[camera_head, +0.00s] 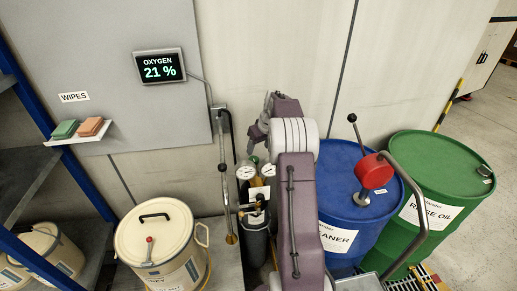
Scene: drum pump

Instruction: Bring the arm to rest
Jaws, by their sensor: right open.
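My right arm (302,215) rises from the bottom middle of the head view, purple with a white joint. My right gripper (264,120) is at its upper end, in front of the pale wall. It is open, and I see nothing between its fingers. The blue drum (335,185) stands to the right of the arm, which hides part of its left side and label. A red hand pump (374,172) with a black-knobbed lever and a grey curved spout sits on the drum's top. My left gripper is out of view.
A green drum (440,165) stands right of the blue one. A cream lidded bucket (155,235) stands at lower left beside blue shelving (45,120). Gas cylinders with gauges (255,215) are close left of my arm. An oxygen display (160,66) reads 21 %. Open floor lies far right.

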